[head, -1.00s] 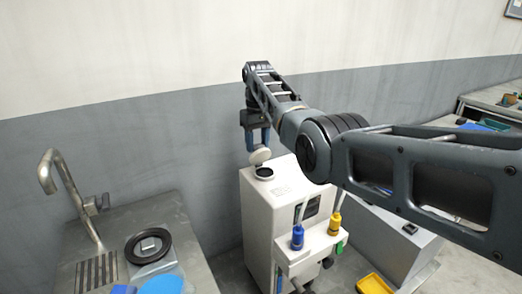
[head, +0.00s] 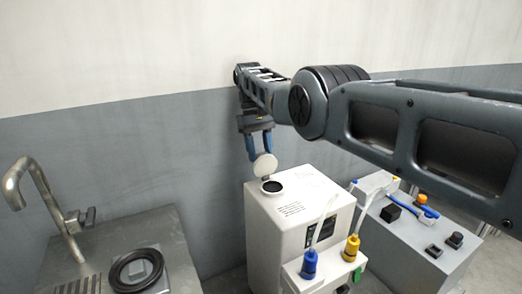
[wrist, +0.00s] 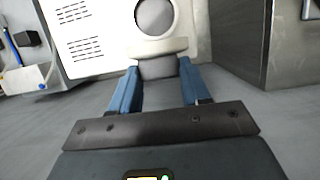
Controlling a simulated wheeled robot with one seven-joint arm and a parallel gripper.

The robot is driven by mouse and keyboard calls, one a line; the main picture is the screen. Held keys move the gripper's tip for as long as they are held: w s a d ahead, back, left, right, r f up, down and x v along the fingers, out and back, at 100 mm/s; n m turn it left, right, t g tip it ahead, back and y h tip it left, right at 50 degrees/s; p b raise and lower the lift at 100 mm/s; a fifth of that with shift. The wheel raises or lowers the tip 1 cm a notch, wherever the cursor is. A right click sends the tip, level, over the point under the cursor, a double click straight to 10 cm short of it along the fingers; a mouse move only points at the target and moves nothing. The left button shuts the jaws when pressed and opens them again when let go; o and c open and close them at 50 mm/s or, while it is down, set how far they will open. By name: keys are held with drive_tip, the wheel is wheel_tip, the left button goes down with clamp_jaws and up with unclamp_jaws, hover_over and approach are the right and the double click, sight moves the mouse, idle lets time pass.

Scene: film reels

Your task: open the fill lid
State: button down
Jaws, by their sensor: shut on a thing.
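The white machine (head: 290,215) has a round dark fill opening (head: 272,186) on its top. The round white fill lid (head: 264,165) stands raised and tilted at the back edge of this opening. My gripper (head: 261,152) reaches down behind the machine's top, with its blue fingers at the lid. In the wrist view, my gripper (wrist: 158,78) is shut on a grey part at the lid's pale edge (wrist: 158,46). A round grey area with a pale ring (wrist: 155,17) shows beyond it. The exact contact is partly hidden in the head view.
A blue bottle (head: 310,264) and a yellow bottle (head: 351,249) stand on the machine's front shelf. A sink counter (head: 170,235) with a tap (head: 45,195) and a black reel (head: 138,270) is at left. A grey control bench (head: 410,250) is at right. The wall is close behind.

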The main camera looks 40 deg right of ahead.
drive_tip(key=shift+s+f, duration=0.15)
drive_tip(key=shift+f, duration=0.2)
drive_tip(key=c, duration=0.9)
unclamp_jaws()
drive_tip(key=o, duration=0.4)
drive_tip(key=shift+r, duration=0.15)
drive_tip(key=shift+r, duration=0.15)
